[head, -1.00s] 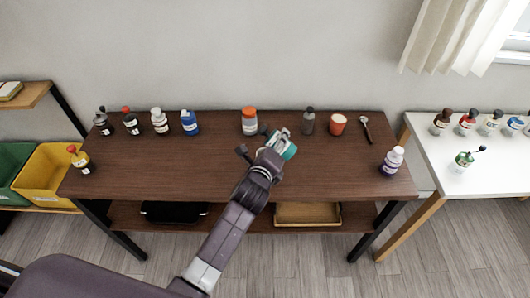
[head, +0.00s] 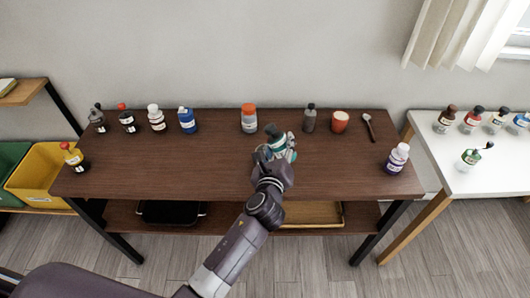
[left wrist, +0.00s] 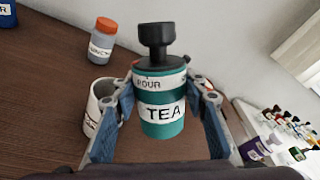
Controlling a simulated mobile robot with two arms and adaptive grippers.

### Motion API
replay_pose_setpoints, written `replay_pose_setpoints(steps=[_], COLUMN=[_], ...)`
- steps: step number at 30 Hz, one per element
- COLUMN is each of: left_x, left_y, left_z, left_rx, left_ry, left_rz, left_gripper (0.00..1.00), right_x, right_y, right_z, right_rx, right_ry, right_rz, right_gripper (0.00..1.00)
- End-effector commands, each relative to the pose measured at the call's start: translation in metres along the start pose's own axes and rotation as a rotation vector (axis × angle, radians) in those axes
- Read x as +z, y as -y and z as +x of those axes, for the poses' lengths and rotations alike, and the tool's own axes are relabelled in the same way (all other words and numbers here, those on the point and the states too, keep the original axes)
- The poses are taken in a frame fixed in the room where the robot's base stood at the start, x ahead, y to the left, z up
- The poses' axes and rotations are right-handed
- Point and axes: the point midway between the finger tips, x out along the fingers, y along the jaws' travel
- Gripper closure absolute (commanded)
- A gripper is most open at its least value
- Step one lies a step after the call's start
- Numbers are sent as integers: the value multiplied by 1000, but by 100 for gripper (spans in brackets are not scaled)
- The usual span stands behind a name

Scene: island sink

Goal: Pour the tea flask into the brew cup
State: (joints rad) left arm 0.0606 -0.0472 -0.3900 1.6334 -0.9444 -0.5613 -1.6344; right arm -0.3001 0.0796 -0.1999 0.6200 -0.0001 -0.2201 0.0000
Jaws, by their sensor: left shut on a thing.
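The tea flask (left wrist: 162,122) is teal with a black cap and white bands, one reading TEA. It stands nearly upright in the left wrist view and shows in the head view (head: 277,142) above the middle of the brown table. My left gripper (head: 276,154) is shut on the flask, with a finger on each side in the left wrist view (left wrist: 160,112). A white cup with a dark label (left wrist: 96,102), possibly the brew cup, is left of the flask, partly hidden by the left finger. I cannot make this cup out clearly in the head view. My right gripper is out of view.
An orange-capped bottle (head: 249,119), a grey bottle (head: 310,119), a red cup (head: 340,122) and a spoon (head: 369,127) line the back of the brown table (head: 180,172). A purple-labelled bottle (head: 396,159) stands at right. The front left is mostly clear.

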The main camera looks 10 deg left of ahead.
Motion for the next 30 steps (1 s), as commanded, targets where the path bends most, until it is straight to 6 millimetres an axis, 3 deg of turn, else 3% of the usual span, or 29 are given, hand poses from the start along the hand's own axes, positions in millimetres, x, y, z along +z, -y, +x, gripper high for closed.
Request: replay_pose_setpoints(steps=[7,17,30], left_x=[-13,-36,-73], left_y=[5,17,5], left_z=[-1,-6,-1], left_rx=[-3,-2,0], left_ry=[40,147,200], left_rz=[103,386,523], left_gripper=[88,88,88], right_x=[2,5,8], right_y=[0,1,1], right_z=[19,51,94], right_rx=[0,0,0], right_ry=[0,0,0], right_rz=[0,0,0], right_gripper=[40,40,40])
